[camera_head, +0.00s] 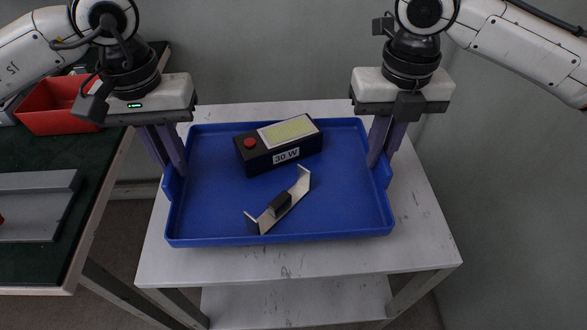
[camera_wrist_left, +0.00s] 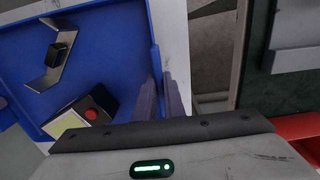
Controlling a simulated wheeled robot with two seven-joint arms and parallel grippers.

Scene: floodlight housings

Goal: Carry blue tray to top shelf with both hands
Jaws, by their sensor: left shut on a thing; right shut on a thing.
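The blue tray (camera_head: 340,215) is on or just above the top of a white shelf stand; I cannot tell if it touches. It holds a black floodlight housing (camera_head: 262,158) marked "30 W" with a red button, and a metal bracket (camera_head: 297,198) with a dark block. My left gripper (camera_head: 176,168) is shut on the tray's left wall. My right gripper (camera_head: 377,160) is shut on its right wall. The left wrist view shows the left fingers (camera_wrist_left: 162,100) at the wall of the tray (camera_wrist_left: 100,50), with the housing (camera_wrist_left: 85,115) and bracket (camera_wrist_left: 52,55) inside.
The white stand's top (camera_head: 420,255) extends around the tray, with a lower shelf (camera_head: 290,302) beneath. At left, a dark green table (camera_head: 95,185) holds a red bin (camera_head: 55,105) and a grey plate (camera_head: 35,205). Grey wall lies behind and to the right.

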